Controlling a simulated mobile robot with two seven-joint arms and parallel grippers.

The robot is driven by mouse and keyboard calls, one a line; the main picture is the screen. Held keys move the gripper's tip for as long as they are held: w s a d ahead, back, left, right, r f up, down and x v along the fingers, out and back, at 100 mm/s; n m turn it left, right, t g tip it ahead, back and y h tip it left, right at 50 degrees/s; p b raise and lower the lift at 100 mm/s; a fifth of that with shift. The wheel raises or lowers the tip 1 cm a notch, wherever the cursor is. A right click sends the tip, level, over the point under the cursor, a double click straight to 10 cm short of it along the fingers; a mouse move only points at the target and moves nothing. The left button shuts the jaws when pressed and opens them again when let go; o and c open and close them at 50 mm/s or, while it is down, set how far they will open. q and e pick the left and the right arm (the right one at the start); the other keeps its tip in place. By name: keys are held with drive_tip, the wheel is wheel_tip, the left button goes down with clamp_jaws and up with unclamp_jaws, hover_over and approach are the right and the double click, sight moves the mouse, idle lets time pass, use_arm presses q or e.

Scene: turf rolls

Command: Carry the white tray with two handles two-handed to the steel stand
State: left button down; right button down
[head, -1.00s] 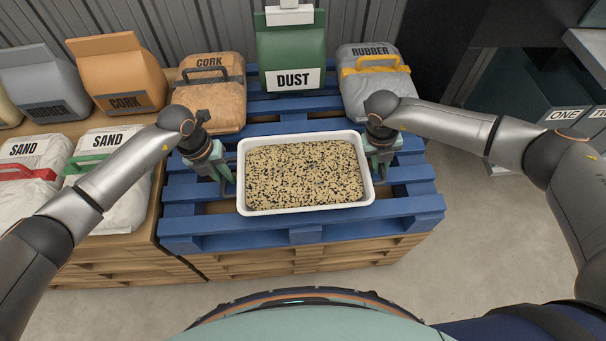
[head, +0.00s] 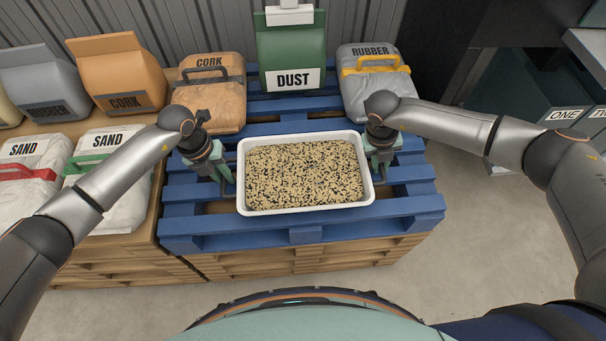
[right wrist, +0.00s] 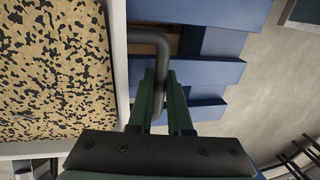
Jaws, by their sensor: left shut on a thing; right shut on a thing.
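The white tray (head: 305,210) is filled with speckled tan and black granules and is on or just above the blue pallet; I cannot tell which. Its white rim (right wrist: 118,60) and right handle (right wrist: 152,38), a dark grey bar, show in the right wrist view. My left gripper (head: 226,180) is at the tray's left side, shut on the left handle, which is mostly hidden. My right gripper (head: 379,164) is at the right side, and the right wrist view shows its green fingers (right wrist: 160,100) shut on the right handle. I cannot make out the steel stand.
The blue pallet (head: 410,205) lies on stacked wooden pallets. Behind the tray stand a cork bag (head: 212,105), a green dust bag (head: 290,50) and a rubber bag (head: 375,85). Sand bags (head: 115,190) lie at left. Grey floor (head: 490,240) is open at right.

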use_arm(q)
drive_tip(key=shift+w+r, duration=0.1)
drive_tip(key=shift+r, duration=0.15)
use_arm(e)
drive_tip(key=shift+w+r, duration=0.1)
drive_tip(key=shift+r, duration=0.1)
